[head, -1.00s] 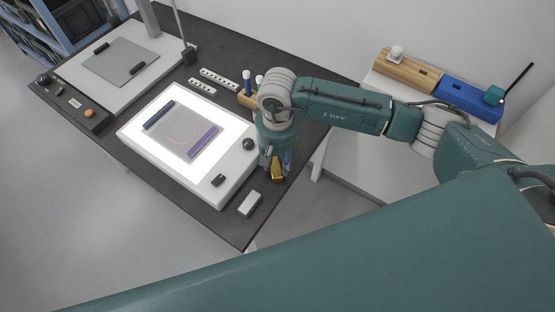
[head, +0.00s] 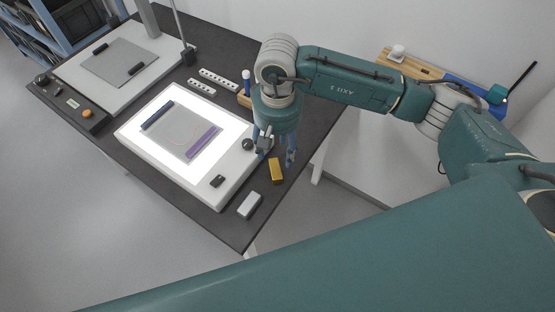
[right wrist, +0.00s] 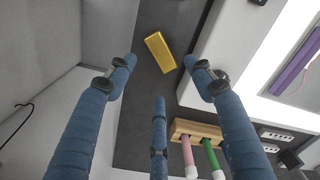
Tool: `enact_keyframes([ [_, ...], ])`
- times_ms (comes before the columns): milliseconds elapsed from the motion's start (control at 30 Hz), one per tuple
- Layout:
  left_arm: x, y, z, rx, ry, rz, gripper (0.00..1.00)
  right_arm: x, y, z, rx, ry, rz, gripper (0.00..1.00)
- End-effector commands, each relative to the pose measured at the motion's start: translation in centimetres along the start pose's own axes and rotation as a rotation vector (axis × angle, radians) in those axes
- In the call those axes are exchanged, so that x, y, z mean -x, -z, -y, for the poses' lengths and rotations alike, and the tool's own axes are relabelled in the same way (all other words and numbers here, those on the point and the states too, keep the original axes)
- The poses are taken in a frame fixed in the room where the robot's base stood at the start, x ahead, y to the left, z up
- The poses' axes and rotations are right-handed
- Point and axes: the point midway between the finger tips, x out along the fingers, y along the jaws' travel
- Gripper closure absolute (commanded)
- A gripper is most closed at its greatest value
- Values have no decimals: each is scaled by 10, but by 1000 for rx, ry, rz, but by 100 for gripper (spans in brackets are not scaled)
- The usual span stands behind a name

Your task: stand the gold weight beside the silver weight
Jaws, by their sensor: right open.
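The gold weight (head: 276,171) is a small yellow block on the dark table near its right edge. It also shows in the right wrist view (right wrist: 160,52), beyond the fingertips and touched by none of them. The silver weight (head: 250,205) is a pale block nearer the table's front corner, with a gap of bare table between the two. My right gripper (head: 275,155) is open and empty, just behind the gold weight in the head view. Its blue fingers stand wide apart in the right wrist view (right wrist: 163,80). My left gripper is not in view.
A wooden pen holder (right wrist: 196,129) stands close to my right fingers. White perforated strips (head: 218,79) lie behind the panel.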

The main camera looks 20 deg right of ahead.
Motion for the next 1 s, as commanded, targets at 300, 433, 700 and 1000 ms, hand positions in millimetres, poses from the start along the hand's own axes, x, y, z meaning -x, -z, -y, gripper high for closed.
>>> enact_keyframes([
  [300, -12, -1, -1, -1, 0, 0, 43, 48, 0, 0, 1, 0, -1, 47],
  [433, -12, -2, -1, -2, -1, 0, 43, 54, 0, 0, 0, 0, 0, 47],
  [700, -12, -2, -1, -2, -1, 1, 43, 55, 0, 0, 0, -1, 1, 47],
  [1000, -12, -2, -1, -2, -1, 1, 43, 54, 0, 0, 0, -1, 1, 47],
])
